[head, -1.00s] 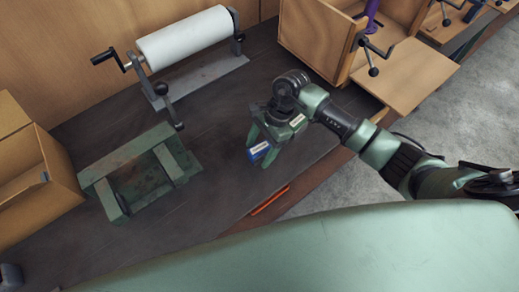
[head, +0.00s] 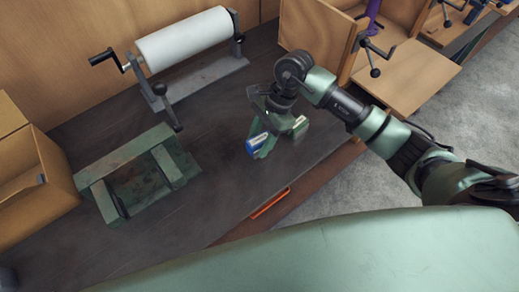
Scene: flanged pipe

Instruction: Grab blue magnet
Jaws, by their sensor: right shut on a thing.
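The blue magnet (head: 255,143) is a small blue block with a pale end, seen in the head view near the middle of the dark workbench. My right gripper (head: 264,144) points down over the bench and is shut on the magnet. The fingers hide part of it. I cannot tell whether the magnet touches the bench top. My left gripper does not show.
A green metal frame (head: 137,169) stands to the left on the bench (head: 205,205). A roll of white paper (head: 184,40) on a cranked stand is behind it. A cardboard box (head: 30,190) is far left, a wooden cabinet (head: 318,33) back right. An orange item (head: 270,203) lies at the front edge.

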